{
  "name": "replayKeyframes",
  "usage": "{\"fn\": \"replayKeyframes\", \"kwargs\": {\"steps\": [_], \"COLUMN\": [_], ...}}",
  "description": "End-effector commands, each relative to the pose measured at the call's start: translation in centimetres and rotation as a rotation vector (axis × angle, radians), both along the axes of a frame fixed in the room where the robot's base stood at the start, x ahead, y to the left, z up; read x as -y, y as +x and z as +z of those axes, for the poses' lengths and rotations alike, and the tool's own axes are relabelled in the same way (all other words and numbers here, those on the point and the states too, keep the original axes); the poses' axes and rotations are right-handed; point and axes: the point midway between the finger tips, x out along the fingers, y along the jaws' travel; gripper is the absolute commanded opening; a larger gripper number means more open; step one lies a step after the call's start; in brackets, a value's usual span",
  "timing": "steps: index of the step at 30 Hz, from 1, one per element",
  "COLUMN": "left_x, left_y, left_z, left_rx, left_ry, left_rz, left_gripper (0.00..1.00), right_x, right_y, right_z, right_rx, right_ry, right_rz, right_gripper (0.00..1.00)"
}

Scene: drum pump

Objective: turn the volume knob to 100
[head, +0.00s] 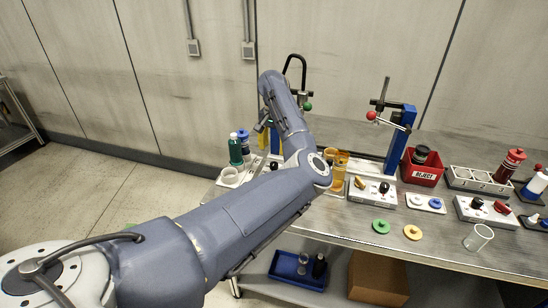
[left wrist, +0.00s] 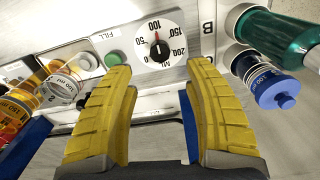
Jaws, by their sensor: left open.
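The volume knob (left wrist: 160,48) is black with a red pointer mark and sits on a white round dial (left wrist: 142,57) printed 50 to 200 mL. The red mark points up at about the 100 label. My left gripper (left wrist: 160,70) is open, its two yellow fingers apart below the dial, one toward each side of the knob. No contact with the knob shows. In the head view the left gripper (head: 264,124) is small beside a pump stand, and my arm hides the dial there. My right gripper is not in view.
A green button (left wrist: 113,59) marked FILL is left of the dial. A second blue pump stand (head: 400,142) and a red reject bin (head: 422,170) stand farther right on the bench.

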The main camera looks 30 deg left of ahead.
Motion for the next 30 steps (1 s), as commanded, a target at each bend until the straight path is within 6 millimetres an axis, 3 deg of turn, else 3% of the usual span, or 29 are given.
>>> {"fn": "replayKeyframes", "kwargs": {"steps": [3,10,26,30], "left_x": [0.0,0.0,0.0,-1.4], "left_y": [0.0,0.0,0.0,-0.5], "left_z": [1.7,3.4,3.8,3.8], "left_rx": [0.002,0.0,0.0,-0.021], "left_ry": [-0.001,-0.001,0.0,0.055], "left_rz": [0.0,0.0,0.0,-0.02], "left_gripper": [0.52,0.52,0.52,0.52], "right_x": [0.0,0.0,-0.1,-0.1], "right_y": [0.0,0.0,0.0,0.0], "right_z": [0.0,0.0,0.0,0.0], "right_rx": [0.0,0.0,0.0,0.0], "right_ry": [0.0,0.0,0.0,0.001], "right_rz": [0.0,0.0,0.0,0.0], "right_gripper": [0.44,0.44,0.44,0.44]}}
